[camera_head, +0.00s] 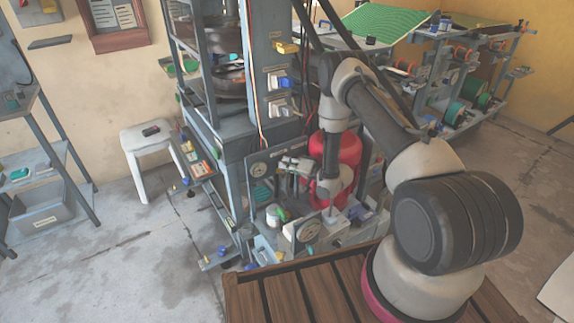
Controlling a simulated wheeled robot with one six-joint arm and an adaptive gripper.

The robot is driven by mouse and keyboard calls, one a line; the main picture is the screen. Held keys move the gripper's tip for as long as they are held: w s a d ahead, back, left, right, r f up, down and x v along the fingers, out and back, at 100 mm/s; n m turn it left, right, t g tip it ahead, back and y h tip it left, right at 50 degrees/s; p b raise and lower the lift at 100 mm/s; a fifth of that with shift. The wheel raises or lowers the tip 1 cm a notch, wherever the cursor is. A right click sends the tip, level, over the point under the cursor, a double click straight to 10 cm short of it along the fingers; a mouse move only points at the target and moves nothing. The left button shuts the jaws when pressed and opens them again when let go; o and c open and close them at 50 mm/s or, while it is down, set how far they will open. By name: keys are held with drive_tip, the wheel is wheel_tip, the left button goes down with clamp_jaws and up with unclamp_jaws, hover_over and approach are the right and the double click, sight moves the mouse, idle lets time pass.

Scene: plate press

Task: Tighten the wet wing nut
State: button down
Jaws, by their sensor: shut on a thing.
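My arm reaches over the press from the right, and my gripper (331,214) points down among the fittings at the press's front. It is shut on a small part that is too small and too covered by the fingers to make out. I cannot pick out a wing nut or see any wetness. The tall grey-blue press frame (238,135) stands to the left of my gripper.
A red tank (349,150) stands close behind my wrist. A white jar (274,216) and a green-handled fitting (283,213) crowd the left side. A white stool (150,148) stands farther left. A rack with spools (470,85) is behind on the right. Open floor lies at left.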

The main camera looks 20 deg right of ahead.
drive_tip(key=shift+d+f+m+y, duration=0.1)
drive_tip(key=shift+m+y, duration=0.2)
drive_tip(key=shift+m, duration=0.1)
idle(0.4)
drive_tip(key=c, duration=1.5)
unclamp_jaws()
drive_tip(key=shift+c, duration=0.2)
drive_tip(key=v, duration=0.7)
drive_tip(key=shift+d, duration=0.15)
drive_tip(key=shift+s, duration=0.15)
